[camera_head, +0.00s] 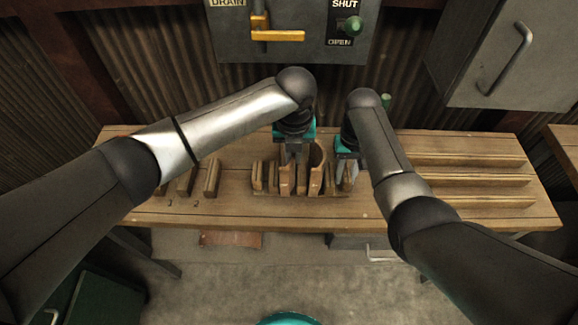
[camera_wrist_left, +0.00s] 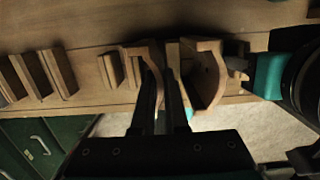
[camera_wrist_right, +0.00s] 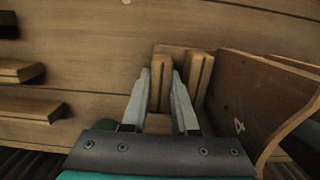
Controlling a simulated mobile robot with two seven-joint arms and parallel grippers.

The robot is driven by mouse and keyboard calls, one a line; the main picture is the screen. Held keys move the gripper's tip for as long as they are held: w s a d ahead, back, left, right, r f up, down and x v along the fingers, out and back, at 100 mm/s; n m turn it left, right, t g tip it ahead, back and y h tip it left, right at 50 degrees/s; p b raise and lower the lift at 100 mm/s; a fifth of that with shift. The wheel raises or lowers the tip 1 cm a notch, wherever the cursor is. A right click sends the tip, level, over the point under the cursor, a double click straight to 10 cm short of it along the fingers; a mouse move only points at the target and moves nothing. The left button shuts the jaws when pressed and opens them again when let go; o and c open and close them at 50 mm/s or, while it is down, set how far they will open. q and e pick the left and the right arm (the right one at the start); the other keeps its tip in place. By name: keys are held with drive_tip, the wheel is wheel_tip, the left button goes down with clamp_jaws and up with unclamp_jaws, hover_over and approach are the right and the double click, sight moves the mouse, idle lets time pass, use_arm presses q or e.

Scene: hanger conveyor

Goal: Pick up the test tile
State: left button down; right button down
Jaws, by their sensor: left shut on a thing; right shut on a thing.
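A wooden rack (camera_head: 330,193) in the middle of the bench holds curved brown tiles on edge. One tile (camera_head: 318,160) stands between my grippers; it also shows in the left wrist view (camera_wrist_left: 211,70). A tile marked 4 (camera_wrist_right: 245,120) is beside my right gripper. I cannot tell which one is the test tile. My left gripper (camera_head: 294,158) is down in the rack among the tiles, its fingers close together on a thin wooden piece (camera_wrist_left: 172,52), mostly hidden. My right gripper (camera_head: 347,178) is shut on a wooden upright (camera_wrist_right: 162,70) at the rack's right end.
Numbered wooden blocks (camera_head: 212,178) stand on the bench left of the rack. Long wooden rails (camera_head: 465,181) lie at the right. A wall panel with a yellow handle (camera_head: 277,36) and a grey cabinet (camera_head: 510,70) are behind. The bench front is mostly clear.

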use_arm(q)
drive_tip(key=shift+r, duration=0.1)
wheel_tip(320, 180, up, 18)
idle(0.5)
use_arm(e)
drive_tip(key=c, duration=0.6)
unclamp_jaws()
drive_tip(key=r, duration=0.4)
drive_tip(key=w+r, duration=0.1)
drive_tip(key=r, duration=0.2)
drive_tip(key=shift+r, duration=0.3)
drive_tip(key=shift+s, duration=0.1)
